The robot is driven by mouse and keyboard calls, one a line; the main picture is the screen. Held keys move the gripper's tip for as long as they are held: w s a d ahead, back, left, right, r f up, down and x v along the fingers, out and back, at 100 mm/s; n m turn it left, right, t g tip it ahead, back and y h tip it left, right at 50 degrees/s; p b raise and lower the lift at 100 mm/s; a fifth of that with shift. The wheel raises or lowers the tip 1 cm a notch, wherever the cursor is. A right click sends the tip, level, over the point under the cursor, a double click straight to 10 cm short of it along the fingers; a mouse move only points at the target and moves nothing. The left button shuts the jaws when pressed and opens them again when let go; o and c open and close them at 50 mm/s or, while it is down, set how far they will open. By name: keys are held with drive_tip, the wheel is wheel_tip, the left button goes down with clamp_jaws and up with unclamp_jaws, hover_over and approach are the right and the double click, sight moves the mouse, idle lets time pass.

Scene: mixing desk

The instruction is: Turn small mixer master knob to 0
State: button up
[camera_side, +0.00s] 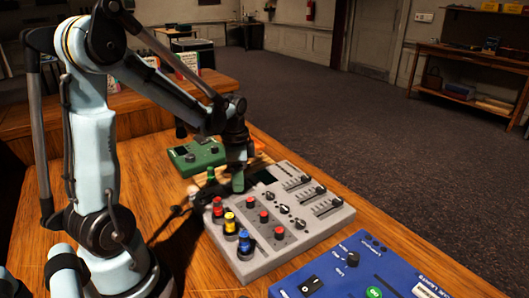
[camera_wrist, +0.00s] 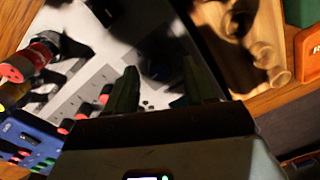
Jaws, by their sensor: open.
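A grey mixer (camera_side: 300,236) lies on the wooden desk, with red and black knobs, sliders and coloured plugs on its top. A blue device (camera_side: 345,275) at the bottom right has a black knob (camera_side: 352,243) with markings around it. I cannot tell which knob is the small mixer's master knob, nor read any setting. My gripper (camera_side: 238,185) points down over the back left part of the grey mixer, and contact is unclear. In the wrist view, its two dark fingers (camera_wrist: 160,80) are apart with nothing seen between them, above a pale panel in shadow.
A green device (camera_side: 196,156) sits behind the grey mixer. Red (camera_side: 217,207), yellow (camera_side: 229,223) and blue (camera_side: 244,241) plugs stand up along the mixer's left edge. Dark cables lie at its left.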

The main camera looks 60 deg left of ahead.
drive_tip(key=shift+f, duration=0.25)
drive_tip(key=shift+c, duration=0.3)
clamp_jaws()
drive_tip(key=n, duration=0.5)
drive_tip(key=shift+n, duration=0.4)
drive_tip(key=n, duration=0.5)
drive_tip(key=shift+n+g, duration=0.3)
drive_tip(key=shift+n, duration=0.4)
